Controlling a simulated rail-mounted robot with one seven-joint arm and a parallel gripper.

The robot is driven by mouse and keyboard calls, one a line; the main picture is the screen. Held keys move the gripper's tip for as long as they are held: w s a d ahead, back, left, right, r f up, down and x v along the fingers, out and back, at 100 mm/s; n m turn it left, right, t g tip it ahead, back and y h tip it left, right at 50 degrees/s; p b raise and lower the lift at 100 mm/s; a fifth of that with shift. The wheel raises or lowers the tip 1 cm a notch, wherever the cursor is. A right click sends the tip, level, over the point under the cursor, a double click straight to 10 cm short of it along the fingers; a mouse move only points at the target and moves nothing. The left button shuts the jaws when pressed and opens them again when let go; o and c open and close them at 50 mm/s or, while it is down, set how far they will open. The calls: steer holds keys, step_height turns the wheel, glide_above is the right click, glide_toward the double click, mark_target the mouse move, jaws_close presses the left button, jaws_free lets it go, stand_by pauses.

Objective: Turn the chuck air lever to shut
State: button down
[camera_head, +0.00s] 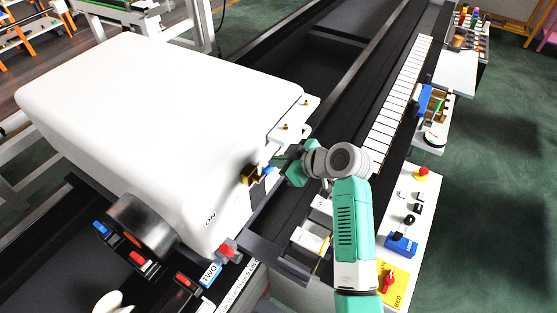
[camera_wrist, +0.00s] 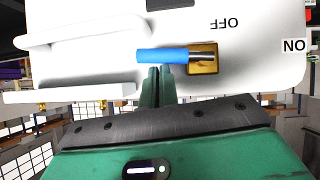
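The chuck air lever has a blue handle (camera_wrist: 163,56) on a brass block (camera_wrist: 203,57), set on a white housing (camera_wrist: 90,65). In the wrist view the handle lies flat and points left, away from the label reading ON upside down (camera_wrist: 293,46). An upside-down OFF label (camera_wrist: 225,23) is above the brass block. The lever is small in the head view, its blue end (camera_head: 270,170) beside my gripper (camera_head: 281,161). In the wrist view my gripper (camera_wrist: 157,70) has its fingers close together, tips at the handle's near side. I cannot tell whether they touch it.
The big white housing (camera_head: 150,120) fills the left. Red and blue switches (camera_head: 137,258) line its front. A control panel (camera_head: 408,215) with a red button, knobs and a red lever stands right of my arm. Dark rails and a white-keyed strip (camera_head: 400,90) run behind.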

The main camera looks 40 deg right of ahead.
steer(key=s+d+r+p, duration=0.1)
steer(key=s+d+r, duration=0.2)
steer(key=s+r, duration=0.6)
step_height(320, 180, down, 12)
steer(key=n+y, duration=0.2)
steer(key=n, duration=3.3)
steer(key=w+a+f, duration=0.1)
steer(key=w+a, duration=0.2)
steer(key=w, duration=0.5)
steer(key=shift+w+f+p, duration=0.25)
steer(key=shift+w+p, duration=0.1)
steer(key=shift+p, duration=0.1)
steer(key=shift+r, duration=0.1)
